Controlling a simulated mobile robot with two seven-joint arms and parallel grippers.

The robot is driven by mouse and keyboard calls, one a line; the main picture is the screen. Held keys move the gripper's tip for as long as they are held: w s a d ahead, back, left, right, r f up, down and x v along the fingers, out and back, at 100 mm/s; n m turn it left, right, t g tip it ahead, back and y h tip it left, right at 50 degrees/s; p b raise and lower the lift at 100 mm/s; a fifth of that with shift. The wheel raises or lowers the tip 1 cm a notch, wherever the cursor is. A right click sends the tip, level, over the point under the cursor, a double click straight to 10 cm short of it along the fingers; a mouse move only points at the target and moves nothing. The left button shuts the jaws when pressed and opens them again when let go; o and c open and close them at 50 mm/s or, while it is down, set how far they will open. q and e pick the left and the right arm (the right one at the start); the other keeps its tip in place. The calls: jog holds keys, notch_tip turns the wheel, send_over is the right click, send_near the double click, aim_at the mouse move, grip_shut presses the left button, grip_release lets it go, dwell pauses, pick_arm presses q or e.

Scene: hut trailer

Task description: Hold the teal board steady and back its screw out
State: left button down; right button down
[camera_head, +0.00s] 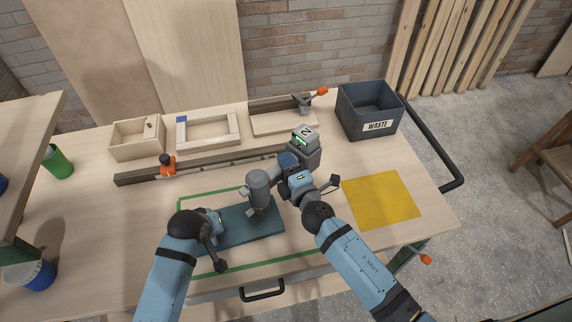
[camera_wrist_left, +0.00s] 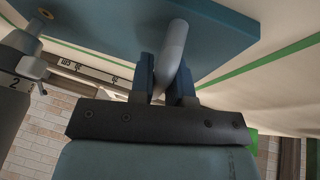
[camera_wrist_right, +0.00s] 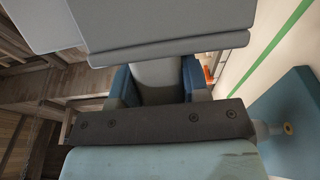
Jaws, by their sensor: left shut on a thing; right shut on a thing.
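The teal board (camera_head: 237,232) lies flat on the workbench inside a green tape outline. My left gripper (camera_head: 218,220) is at the board's left part. In the left wrist view it is shut on a grey curved handle (camera_wrist_left: 173,55) fixed to the board (camera_wrist_left: 210,35). My right gripper (camera_head: 289,170) is shut on the grip of a grey power driver (camera_head: 258,187) with a block marked 2. The driver's nose points down over the board's right part. A brass-coloured ring (camera_wrist_right: 288,128) shows on the board in the right wrist view, close to a grey tip. Whether they touch is unclear.
A yellow square (camera_head: 382,200) lies right of the board. A dark WASTE bin (camera_head: 370,110) stands at the back right. Wooden trays (camera_head: 137,139) and a rail with an orange-handled clamp (camera_head: 167,163) stand behind. A green cup (camera_head: 58,162) is at the left.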

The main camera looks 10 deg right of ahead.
aim_at(313, 140)
jog(key=shift+f, duration=0.55)
dwell(0.4)
pick_arm(q)
jog(key=shift+r, duration=0.1)
pick_arm(e)
jog(key=shift+s+r, duration=0.15)
jog(key=shift+r, duration=0.05)
dwell(0.9)
jog(key=shift+r, duration=0.75)
dwell(0.6)
jog(key=shift+f, duration=0.25)
jog(key=shift+f, duration=0.1)
dwell(1.1)
jog(key=shift+r, duration=1.55)
jog(key=d+r, duration=0.1)
jog(key=d, duration=0.1)
jog(key=d+r, duration=0.1)
jog(key=d, duration=0.1)
jog(key=d+r, duration=0.2)
jog(key=d, duration=0.1)
